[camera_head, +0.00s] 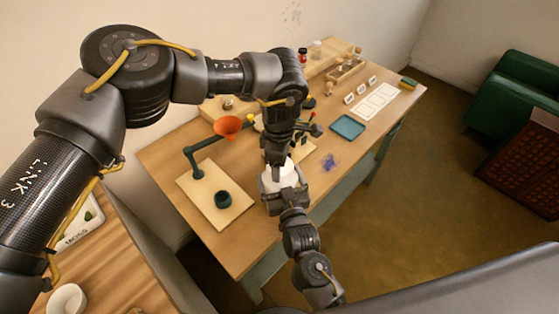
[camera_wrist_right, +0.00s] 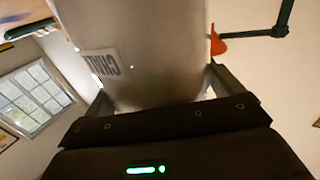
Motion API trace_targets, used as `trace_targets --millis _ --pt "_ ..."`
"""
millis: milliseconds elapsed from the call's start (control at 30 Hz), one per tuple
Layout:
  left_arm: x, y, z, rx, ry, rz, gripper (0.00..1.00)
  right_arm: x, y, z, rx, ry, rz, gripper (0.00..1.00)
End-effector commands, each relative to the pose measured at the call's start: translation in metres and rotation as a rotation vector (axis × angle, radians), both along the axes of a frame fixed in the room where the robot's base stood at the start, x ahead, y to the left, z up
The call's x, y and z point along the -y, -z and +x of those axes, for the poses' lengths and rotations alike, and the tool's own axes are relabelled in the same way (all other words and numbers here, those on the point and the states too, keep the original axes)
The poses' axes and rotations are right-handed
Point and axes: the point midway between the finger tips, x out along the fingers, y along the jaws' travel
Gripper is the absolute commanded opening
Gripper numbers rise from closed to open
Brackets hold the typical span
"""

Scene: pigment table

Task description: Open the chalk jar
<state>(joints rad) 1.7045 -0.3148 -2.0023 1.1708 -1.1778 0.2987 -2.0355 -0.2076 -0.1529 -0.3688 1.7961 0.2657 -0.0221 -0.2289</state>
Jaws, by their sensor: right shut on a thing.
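The chalk jar (camera_head: 281,176) is a pale white container near the front edge of the pigment table in the head view. In the right wrist view the jar (camera_wrist_right: 140,45) fills the top middle, with a label partly readable as CHAL, upside down. My right gripper (camera_head: 275,192) is shut on the jar's body, a finger on each side; its fingers also show in the right wrist view (camera_wrist_right: 157,88). My left gripper (camera_head: 277,157) points down at the jar's top, very close to it or touching. Its fingers and the lid are mostly hidden, so its opening is unclear.
Left of the jar, a wooden board (camera_head: 238,208) carries a dark cup (camera_head: 222,199) and a stand with an orange funnel (camera_head: 228,126). To the right are a blue pigment patch (camera_head: 331,161), a teal tray (camera_head: 348,127) and a white card sheet (camera_head: 377,102).

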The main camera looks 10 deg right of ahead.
Motion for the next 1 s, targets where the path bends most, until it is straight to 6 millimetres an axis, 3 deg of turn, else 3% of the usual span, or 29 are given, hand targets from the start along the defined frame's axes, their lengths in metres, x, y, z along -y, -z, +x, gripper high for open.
trace_targets --millis 500,1000 --pt "0.0004 -0.0007 -0.0011 -0.001 -1.478 -0.001 0.38 -0.0008 0.0028 -0.0012 -0.007 -0.002 0.0 0.28" --pt "0.0014 -0.0023 -0.0006 0.002 -2.795 -0.004 0.38 -0.0005 0.003 -0.0012 -0.007 -0.001 0.001 0.28"
